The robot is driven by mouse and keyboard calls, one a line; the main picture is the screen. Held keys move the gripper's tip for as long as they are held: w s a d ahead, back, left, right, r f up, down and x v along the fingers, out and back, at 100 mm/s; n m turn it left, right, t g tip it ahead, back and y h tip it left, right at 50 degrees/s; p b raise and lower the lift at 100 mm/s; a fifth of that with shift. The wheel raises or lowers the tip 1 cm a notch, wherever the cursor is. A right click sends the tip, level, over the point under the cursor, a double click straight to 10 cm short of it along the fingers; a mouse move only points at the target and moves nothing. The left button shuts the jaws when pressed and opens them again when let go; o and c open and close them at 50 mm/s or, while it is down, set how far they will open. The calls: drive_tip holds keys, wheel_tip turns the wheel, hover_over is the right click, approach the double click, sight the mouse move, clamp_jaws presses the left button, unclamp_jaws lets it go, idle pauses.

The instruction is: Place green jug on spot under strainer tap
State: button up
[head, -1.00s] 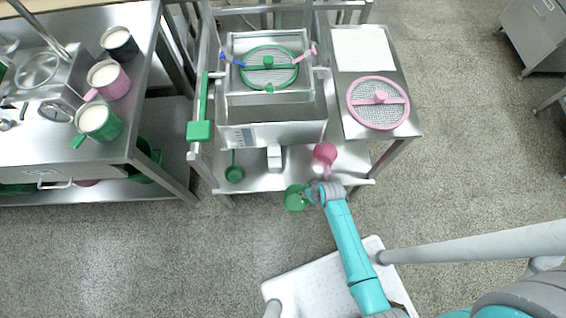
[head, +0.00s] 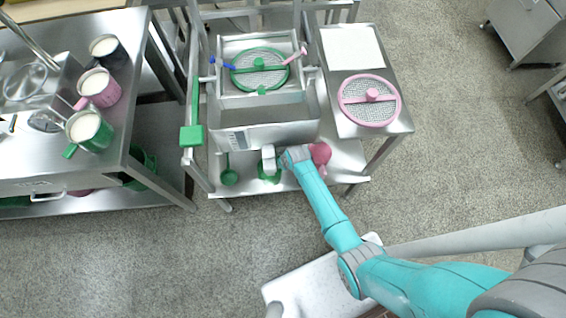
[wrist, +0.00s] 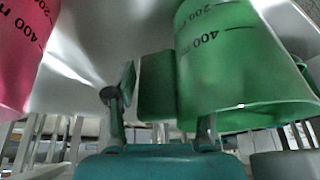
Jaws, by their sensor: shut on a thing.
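My gripper (wrist: 160,88) is shut on the handle of the green jug (wrist: 240,70), which fills the right of the wrist view. In the head view, the green jug (head: 269,175) is mostly hidden by the tap (head: 268,157) and my wrist; it is below the tap, over the machine's lower shelf (head: 248,184). I cannot tell whether its base touches the shelf. The green strainer (head: 261,68) sits in the metal basin above.
A pink jug (head: 321,155) stands close to my wrist's right on the shelf; it also shows in the wrist view (wrist: 22,55). A green ladle-like cup (head: 229,177) is left of the tap. Filled green (head: 88,130), pink (head: 99,88) and black (head: 106,47) jugs stand on the left table.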

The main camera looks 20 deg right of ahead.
drive_tip(key=shift+s+f, duration=0.1)
drive_tip(key=shift+f, duration=0.15)
drive_tip(key=o, duration=1.2)
drive_tip(key=shift+o, duration=0.2)
drive_tip(key=v, duration=1.2)
drive_tip(key=shift+r, duration=0.1)
